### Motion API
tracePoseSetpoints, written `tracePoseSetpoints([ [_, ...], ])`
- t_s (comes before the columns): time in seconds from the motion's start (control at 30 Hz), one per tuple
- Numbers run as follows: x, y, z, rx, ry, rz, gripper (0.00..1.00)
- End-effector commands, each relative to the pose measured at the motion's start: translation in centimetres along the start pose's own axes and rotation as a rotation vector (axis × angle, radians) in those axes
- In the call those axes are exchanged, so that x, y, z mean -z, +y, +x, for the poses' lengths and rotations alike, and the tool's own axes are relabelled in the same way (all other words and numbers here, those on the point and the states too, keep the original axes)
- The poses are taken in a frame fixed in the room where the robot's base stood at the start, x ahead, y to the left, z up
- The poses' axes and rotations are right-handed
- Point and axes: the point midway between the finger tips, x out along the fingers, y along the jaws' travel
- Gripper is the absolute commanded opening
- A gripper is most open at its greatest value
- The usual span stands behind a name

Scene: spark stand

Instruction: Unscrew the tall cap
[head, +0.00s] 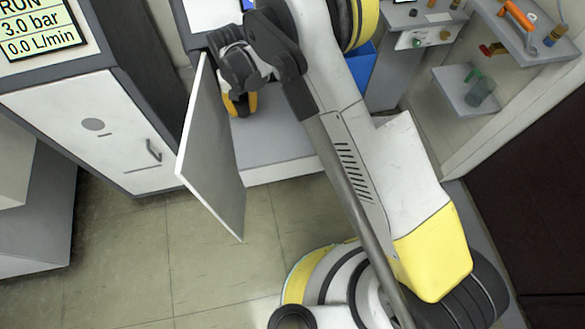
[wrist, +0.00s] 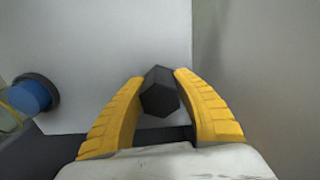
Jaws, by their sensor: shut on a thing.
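A dark hexagonal cap (wrist: 158,94) stands between the yellow fingers of my gripper (wrist: 160,79) in the wrist view. The fingers are shut on it, one on each side. In the head view, my gripper (head: 240,104) points down inside an open cabinet, with its yellow fingers partly hidden by my wrist. The cap cannot be made out in the head view. Whatever lies beneath the cap is hidden in both views.
The cabinet's white door (head: 212,150) stands open just left of my gripper. A blue object with a dark round end (wrist: 33,95) sits left of the fingers in the wrist view. A grey wall is close on the right there. A shelf (head: 465,92) holds a greenish cup.

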Motion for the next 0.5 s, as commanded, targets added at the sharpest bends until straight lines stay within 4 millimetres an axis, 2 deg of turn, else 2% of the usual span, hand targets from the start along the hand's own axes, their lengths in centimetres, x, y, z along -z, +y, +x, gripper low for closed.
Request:
tracePoseSetpoints([
  [0.17, -0.03, 0.0, 0.04, 0.0, -0.001, -0.418, 0.04],
  [0.47, -0.04, 0.0, 0.02, 0.0, -0.001, -1.391, 0.04],
  [0.5, -0.04, 0.01, 0.02, 0.0, -0.001, -1.444, 0.04],
])
